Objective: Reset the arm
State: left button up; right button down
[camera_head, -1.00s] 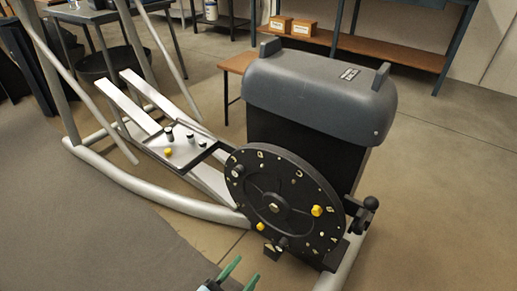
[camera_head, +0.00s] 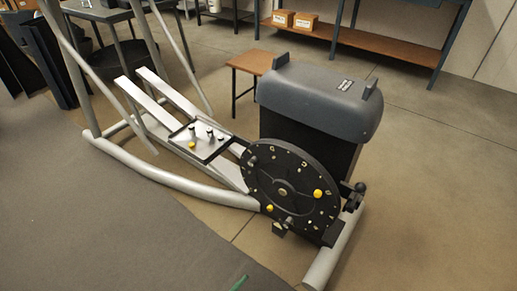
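A grey elliptical machine (camera_head: 318,95) stands on the floor, with a dark grey cover on top of a black housing. A round black disc (camera_head: 290,190) with yellow knobs and small markings is on its near side. A silver linkage arm with a tray (camera_head: 200,141) bearing small black and yellow knobs runs left from the disc. A green fingertip of one gripper, seemingly my left (camera_head: 239,283), shows at the bottom edge, apart from the machine. The rest of that gripper is out of view, and my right gripper is not seen.
A grey mat (camera_head: 95,215) covers the lower left floor. A small wooden stool (camera_head: 250,62) stands behind the machine. A shelf (camera_head: 370,45) with cardboard boxes (camera_head: 305,21) is at the back. The floor at the right is clear.

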pick_arm(q)
jog(key=s+a+r+n+g+y+p, duration=0.2)
jog(key=s+a+r+n+y+p, duration=0.2)
jog(key=s+a+r+p, duration=0.5)
jog(key=s+a+r+n+g+y+p, duration=0.2)
jog(key=s+a+r+n+y+p, duration=0.2)
jog(key=s+a+r+p, duration=0.5)
jog(key=s+r+p, duration=0.1)
jog(key=s+p, duration=0.3)
jog(key=p, duration=0.2)
jog(key=shift+s+g, duration=0.3)
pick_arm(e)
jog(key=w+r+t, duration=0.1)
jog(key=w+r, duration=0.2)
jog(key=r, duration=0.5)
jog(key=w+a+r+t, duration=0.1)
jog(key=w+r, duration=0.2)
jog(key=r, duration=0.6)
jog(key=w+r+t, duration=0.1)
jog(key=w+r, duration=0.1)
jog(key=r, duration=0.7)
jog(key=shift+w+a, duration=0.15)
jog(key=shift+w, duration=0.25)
pick_arm(q)
jog(key=shift+r, duration=0.1)
